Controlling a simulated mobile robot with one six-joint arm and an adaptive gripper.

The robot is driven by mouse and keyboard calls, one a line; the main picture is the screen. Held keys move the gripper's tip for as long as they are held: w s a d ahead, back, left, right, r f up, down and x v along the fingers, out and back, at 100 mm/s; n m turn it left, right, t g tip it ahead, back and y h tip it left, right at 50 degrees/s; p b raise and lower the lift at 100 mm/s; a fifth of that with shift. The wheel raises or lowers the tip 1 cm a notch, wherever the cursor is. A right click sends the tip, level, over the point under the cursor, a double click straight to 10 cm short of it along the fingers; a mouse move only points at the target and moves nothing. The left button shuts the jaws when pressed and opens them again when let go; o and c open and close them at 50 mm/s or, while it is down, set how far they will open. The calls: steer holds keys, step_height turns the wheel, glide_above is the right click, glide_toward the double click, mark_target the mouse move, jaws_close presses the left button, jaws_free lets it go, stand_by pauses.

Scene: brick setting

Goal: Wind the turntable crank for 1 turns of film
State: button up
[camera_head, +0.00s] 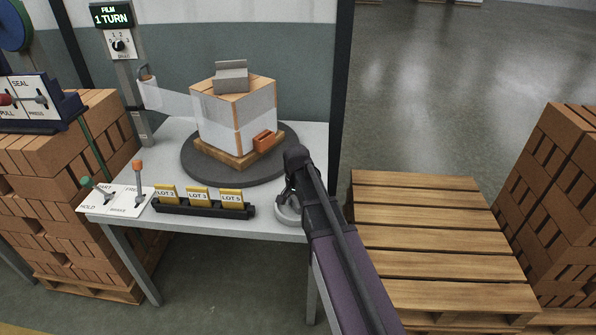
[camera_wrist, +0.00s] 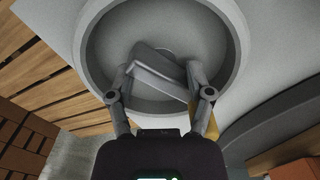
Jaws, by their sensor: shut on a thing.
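The round dark turntable (camera_head: 195,172) stands on the grey table and bears a wooden pallet with a film-wrapped box stack (camera_head: 237,117). A strip of clear film (camera_head: 170,99) runs from a roll (camera_head: 148,86) to the stack. The crank (camera_head: 283,219) is a pale ring at the table's right front corner, partly hidden by my arm. In the wrist view, the crank's ring (camera_wrist: 88,45) surrounds a grey bar-like part (camera_wrist: 160,78). My gripper (camera_wrist: 161,72) is shut on this part; its exact grip is hard to make out.
A green lever (camera_head: 88,184) and an orange lever (camera_head: 138,170) stand at front left. Yellow lot cards (camera_head: 198,197) stand in a black rack. A wooden pallet (camera_head: 430,230) lies at right.

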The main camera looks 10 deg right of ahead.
mark_target(297, 202)
steer(key=m, duration=0.3)
step_height(297, 202, up, 14)
steer(key=s+m+p, duration=0.1)
steer(key=m+p, duration=0.8)
steer(key=p, duration=0.5)
stand_by(1.1)
steer(key=shift+m, duration=0.3)
steer(key=n, duration=0.9)
steer(key=w+n, duration=0.1)
steer(key=n, duration=0.4)
steer(key=shift+f+n, duration=0.1)
steer(key=shift+n, duration=0.2)
